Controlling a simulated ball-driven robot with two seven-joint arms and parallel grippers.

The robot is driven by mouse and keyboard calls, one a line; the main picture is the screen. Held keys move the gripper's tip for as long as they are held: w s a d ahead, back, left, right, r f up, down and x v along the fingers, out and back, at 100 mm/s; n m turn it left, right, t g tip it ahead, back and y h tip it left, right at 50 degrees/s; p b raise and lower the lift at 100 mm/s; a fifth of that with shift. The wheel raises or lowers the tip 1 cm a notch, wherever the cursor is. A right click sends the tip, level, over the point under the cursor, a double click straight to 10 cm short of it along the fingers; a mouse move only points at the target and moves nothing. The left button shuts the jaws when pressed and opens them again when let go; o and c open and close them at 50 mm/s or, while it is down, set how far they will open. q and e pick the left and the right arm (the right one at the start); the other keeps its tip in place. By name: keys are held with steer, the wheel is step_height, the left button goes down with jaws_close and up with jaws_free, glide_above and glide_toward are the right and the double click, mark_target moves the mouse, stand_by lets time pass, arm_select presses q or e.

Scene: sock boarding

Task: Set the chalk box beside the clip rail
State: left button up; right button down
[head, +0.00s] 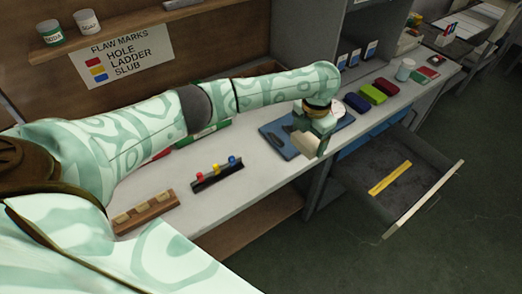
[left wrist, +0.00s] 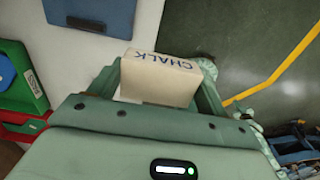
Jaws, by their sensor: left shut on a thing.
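The cream chalk box (head: 305,143) is held in my left gripper (head: 313,134), near the front edge of the bench, by a blue board. In the left wrist view the box (left wrist: 158,80) sits between the two fingers, with the word CHALK on it. The clip rail (head: 218,178) is a dark bar with red, yellow and blue clips. It lies on the bench to the left of the box, well apart from it. My right gripper is not in view.
A wooden block (head: 145,211) with pale pieces lies left of the rail. The blue board (head: 277,129) lies beyond the rail. An open drawer (head: 362,160) with a yellow ruler (head: 390,178) juts out at right. Bare bench top (head: 255,165) shows between rail and box.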

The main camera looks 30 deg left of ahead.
arm_select(q)
steer(key=b, duration=0.2)
glide_toward(263, 158)
steer(key=d+r, duration=0.2)
steer(key=d, duration=0.3)
steer(key=a+f, duration=0.1)
steer(key=f, duration=0.1)
steer(key=a, duration=0.1)
steer(key=shift+w+a+f+b, duration=0.25)
steer(key=shift+a+f+b, duration=0.1)
steer(key=shift+f+b, duration=0.05)
steer(key=shift+a+f, duration=0.4)
steer(key=shift+f, duration=0.05)
steer(key=f, duration=0.1)
steer(key=a+f+b, duration=0.1)
steer(key=f+b, duration=0.1)
steer(key=f, duration=0.1)
steer(key=shift+s+a, duration=0.2)
steer(key=shift+a, duration=0.15)
steer(key=shift+w+d+f, duration=0.1)
steer(key=shift+f, duration=0.25)
steer(key=shift+f, duration=0.1)
steer(key=o, duration=1)
